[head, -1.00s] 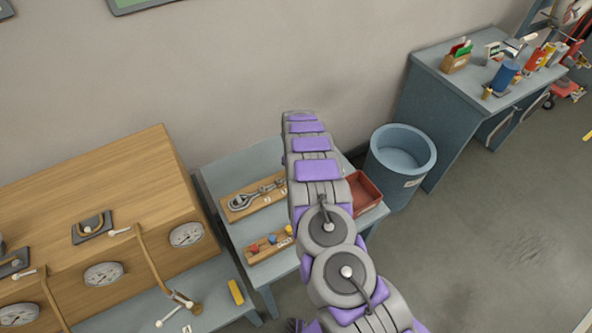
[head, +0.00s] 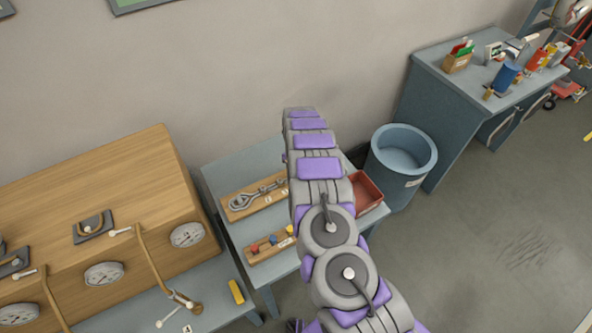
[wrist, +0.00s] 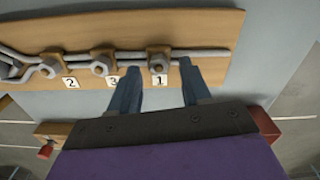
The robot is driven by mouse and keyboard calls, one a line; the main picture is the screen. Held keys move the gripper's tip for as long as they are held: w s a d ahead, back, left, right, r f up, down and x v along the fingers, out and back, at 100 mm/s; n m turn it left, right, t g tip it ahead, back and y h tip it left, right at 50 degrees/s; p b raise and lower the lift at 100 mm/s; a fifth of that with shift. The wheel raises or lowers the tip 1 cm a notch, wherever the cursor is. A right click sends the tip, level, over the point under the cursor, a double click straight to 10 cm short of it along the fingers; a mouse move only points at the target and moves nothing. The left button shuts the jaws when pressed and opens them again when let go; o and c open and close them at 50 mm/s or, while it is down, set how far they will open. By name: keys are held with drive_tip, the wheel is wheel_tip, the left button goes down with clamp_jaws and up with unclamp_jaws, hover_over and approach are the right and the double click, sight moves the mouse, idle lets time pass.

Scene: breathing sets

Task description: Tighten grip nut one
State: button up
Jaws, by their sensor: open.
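My gripper (wrist: 158,76) is open and empty in the wrist view, its two blue-grey fingers pointing at a wooden rack (wrist: 212,30). The rack holds grey metal wrenches in brown blocks, with tags 2, 3 and 1. The wrench at tag 1 (wrist: 158,62) lies between and just beyond the fingertips; I see no clear contact. The rack also shows in the head view (head: 232,212), partly behind my arm; my gripper is hidden there. A wooden case (head: 120,190) with gauges and hoses is at left, with a fitting (head: 183,300) at its front. I cannot tell which part is grip nut one.
The grey-blue side table (head: 225,178) also bears a small board (head: 262,254) with coloured knobs and a red tray (head: 367,190). A blue bin (head: 400,165) stands at right. A workbench (head: 430,105) stands farther right. The floor (head: 490,230) at right is clear.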

wheel_tip(320, 180, up, 16)
drive_tip(key=shift+a, duration=0.15)
drive_tip(key=shift+r, duration=0.1)
idle(1.4)
